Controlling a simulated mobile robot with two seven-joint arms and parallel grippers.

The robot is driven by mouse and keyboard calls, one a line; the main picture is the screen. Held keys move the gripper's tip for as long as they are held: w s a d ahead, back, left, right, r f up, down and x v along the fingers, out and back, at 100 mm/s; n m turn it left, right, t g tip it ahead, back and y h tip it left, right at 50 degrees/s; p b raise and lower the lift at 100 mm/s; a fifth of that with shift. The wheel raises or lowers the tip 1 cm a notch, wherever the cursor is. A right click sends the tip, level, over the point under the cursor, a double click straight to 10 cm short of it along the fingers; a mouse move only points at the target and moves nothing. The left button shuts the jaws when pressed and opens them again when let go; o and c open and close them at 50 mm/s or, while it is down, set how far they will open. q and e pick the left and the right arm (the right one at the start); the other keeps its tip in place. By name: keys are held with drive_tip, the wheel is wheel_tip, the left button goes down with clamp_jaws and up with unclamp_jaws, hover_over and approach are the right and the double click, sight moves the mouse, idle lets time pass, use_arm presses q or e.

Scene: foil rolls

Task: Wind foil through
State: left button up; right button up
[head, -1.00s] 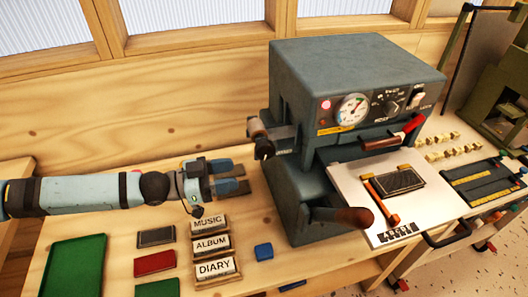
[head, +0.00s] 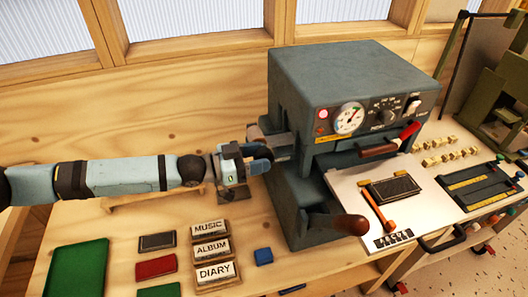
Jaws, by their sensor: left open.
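The grey foil-stamping machine (head: 310,75) stands on the bench, with a dial and switches on its front. A brownish roll or knob (head: 255,133) sticks out on a bracket from its left side. My left gripper (head: 262,160) is open, its dark blue fingers pointing right just below and in front of that roll. The fingers hide part of the roll and bracket, and I cannot tell whether they touch. No foil strip can be made out. My right gripper is not in view.
A brown-handled lever (head: 350,224) juts from the machine's lower front and a red-handled one (head: 410,131) sits above the white plate (head: 348,187). MUSIC, ALBUM and DIARY blocks (head: 212,250), a green tray (head: 78,268) and a blue block (head: 263,256) lie on the bench.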

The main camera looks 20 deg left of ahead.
use_arm(q)
drive_tip(key=shift+x, duration=0.85)
